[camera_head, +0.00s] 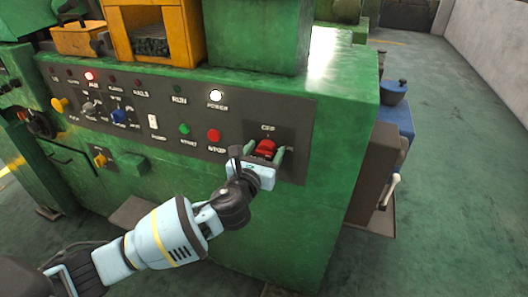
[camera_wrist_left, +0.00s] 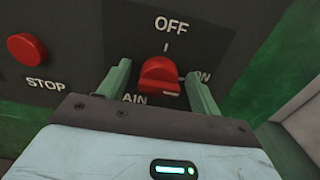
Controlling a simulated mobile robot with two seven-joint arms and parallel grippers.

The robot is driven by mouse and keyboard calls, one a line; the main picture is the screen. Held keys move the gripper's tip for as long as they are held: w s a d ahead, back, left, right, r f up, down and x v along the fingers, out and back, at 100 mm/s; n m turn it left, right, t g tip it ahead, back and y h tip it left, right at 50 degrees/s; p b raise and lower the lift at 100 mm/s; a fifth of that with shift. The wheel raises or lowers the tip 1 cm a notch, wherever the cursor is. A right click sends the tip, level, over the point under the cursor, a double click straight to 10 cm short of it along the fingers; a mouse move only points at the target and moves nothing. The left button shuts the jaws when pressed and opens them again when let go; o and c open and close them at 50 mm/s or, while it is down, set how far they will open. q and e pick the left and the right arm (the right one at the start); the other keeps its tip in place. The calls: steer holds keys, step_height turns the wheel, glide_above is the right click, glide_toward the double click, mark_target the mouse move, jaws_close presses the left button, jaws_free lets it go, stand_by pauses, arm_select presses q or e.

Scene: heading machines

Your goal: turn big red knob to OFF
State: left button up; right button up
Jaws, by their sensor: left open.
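The big red knob (camera_head: 265,147) sits on the dark panel at the right end of the machine front, under the word OFF. In the left wrist view the red knob (camera_wrist_left: 160,76) has OFF above it, ON to its right and a partly hidden "AIN" at lower left. Its grip looks turned sideways toward ON, though part is hidden. My left gripper (camera_head: 264,155) is open, with its green fingers (camera_wrist_left: 160,88) on either side of the knob. I cannot tell whether they touch it. The right gripper is not in view.
A red STOP button (camera_head: 214,135) and a green START button (camera_head: 184,128) lie left of the knob. A lit white POWER lamp (camera_head: 216,95) is above. A brown box with a white lever (camera_head: 392,187) stands right of the machine. Floor at right is clear.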

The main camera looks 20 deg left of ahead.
arm_select(q)
steer(key=c, duration=1)
steer(key=shift+o, duration=0.2)
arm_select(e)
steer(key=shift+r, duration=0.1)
